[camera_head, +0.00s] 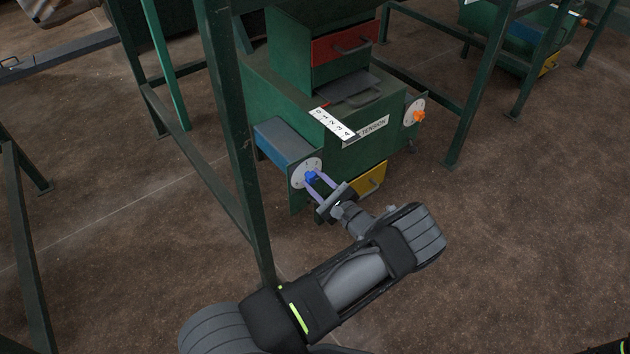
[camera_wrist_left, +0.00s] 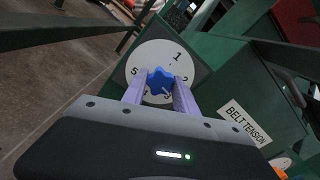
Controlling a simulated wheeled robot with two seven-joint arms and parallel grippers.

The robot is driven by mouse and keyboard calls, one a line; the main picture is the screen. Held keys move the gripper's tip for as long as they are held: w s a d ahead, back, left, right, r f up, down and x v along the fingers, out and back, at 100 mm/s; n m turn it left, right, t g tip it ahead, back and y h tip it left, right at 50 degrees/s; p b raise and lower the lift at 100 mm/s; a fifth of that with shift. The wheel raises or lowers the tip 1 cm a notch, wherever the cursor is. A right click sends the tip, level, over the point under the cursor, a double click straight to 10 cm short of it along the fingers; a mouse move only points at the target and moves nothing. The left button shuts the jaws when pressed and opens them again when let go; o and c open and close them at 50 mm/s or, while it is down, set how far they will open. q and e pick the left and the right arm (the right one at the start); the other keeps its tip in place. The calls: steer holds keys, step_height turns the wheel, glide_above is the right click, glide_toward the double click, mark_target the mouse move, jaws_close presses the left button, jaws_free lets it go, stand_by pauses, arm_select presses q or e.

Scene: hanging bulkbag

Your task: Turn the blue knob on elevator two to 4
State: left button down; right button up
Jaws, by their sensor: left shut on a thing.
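The blue knob (camera_head: 311,176) sits on a round white dial (camera_head: 298,172) on the left side of the green elevator housing (camera_head: 345,160). My left gripper (camera_head: 314,180) is shut on the knob, one finger on each side. In the left wrist view the blue knob (camera_wrist_left: 160,81) is between the two purple fingers (camera_wrist_left: 157,92). The dial (camera_wrist_left: 150,59) there shows 1 at the top, 2 at the right and 5 at the left. The numbers low on the dial are partly hidden by the knob and fingers. My right gripper is not in view.
A green frame post (camera_head: 232,130) stands close left of my left arm. An orange knob (camera_head: 418,116) on another white dial is at the housing's right. A numbered strip (camera_head: 332,124) lies beside the tension label (camera_head: 372,131). A yellow drawer (camera_head: 371,179) is below.

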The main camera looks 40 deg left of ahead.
arm_select(q)
steer(key=m, duration=0.4)
steer(key=shift+m, duration=0.3)
steer(key=m, duration=0.3)
steer(key=shift+m, duration=0.4)
steer(key=m, duration=0.4)
steer(key=shift+f+m, duration=0.1)
steer(key=shift+m, duration=1.8)
steer(key=c, duration=1)
jaws_free()
steer(key=shift+o, duration=0.2)
steer(key=shift+d, duration=0.15)
